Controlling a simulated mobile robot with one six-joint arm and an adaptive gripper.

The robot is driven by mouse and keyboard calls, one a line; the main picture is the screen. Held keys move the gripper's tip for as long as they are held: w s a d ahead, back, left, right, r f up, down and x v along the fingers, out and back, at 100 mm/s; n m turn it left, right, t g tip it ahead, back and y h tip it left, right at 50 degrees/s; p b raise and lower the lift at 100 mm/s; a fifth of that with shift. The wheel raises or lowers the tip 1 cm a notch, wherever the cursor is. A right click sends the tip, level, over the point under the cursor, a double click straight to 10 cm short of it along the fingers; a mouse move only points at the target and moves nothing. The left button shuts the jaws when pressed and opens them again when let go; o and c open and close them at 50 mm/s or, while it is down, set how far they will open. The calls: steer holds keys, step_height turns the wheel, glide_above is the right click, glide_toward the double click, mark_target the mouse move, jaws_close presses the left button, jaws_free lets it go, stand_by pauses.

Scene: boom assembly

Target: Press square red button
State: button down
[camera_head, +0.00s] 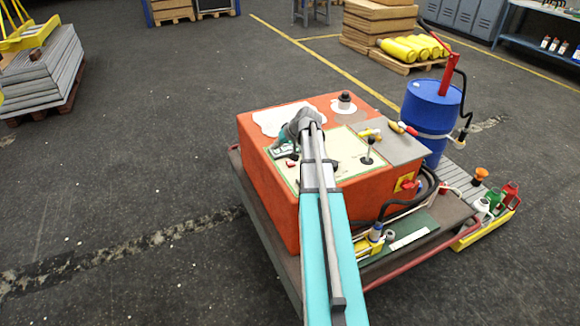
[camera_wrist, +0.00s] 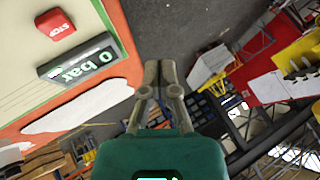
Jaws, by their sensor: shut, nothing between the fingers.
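The square red button (camera_wrist: 56,25) with STOP on it sits at the upper left in the wrist view, on the cream panel (camera_wrist: 20,68) of an orange box. In the head view the red button (camera_head: 291,163) is a small spot beside my arm's end. A display reading 0 bar (camera_wrist: 80,64) lies between the button and my gripper (camera_wrist: 158,64) in the wrist view. My gripper's grey fingers are shut and empty. They point past the box's edge, to the right of the button and display, and appear apart from both.
The orange box (camera_head: 270,205) also carries a black lever (camera_head: 368,150), a dark knob (camera_head: 345,102) and yellow-handled tools on a grey plate (camera_head: 400,145). A blue barrel (camera_head: 432,112) with a red pump stands right of it.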

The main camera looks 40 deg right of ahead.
steer(key=t, duration=0.1)
glide_above(287, 162)
steer(key=s+d, duration=0.1)
steer(key=s, duration=0.1)
steer(key=shift+w+r+m, duration=0.15)
steer(key=shift+w+m, duration=0.05)
steer(key=shift+m, duration=0.2)
steer(key=shift+f+b, duration=0.2)
steer(key=shift+b, duration=0.25)
step_height(287, 162, down, 8)
steer(key=b, duration=0.8)
steer(key=shift+f, duration=0.2)
steer(key=shift+s+f+b, duration=0.1)
steer(key=shift+f+b, duration=0.85)
steer(key=shift+b, duration=0.2)
stand_by(1.8)
steer(key=shift+r, duration=0.2)
steer(key=shift+r+p, duration=0.8)
steer(key=shift+p, duration=0.2)
steer(key=shift+r, duration=0.1)
steer(key=shift+r+p, duration=2.4)
steer(key=shift+p, duration=0.1)
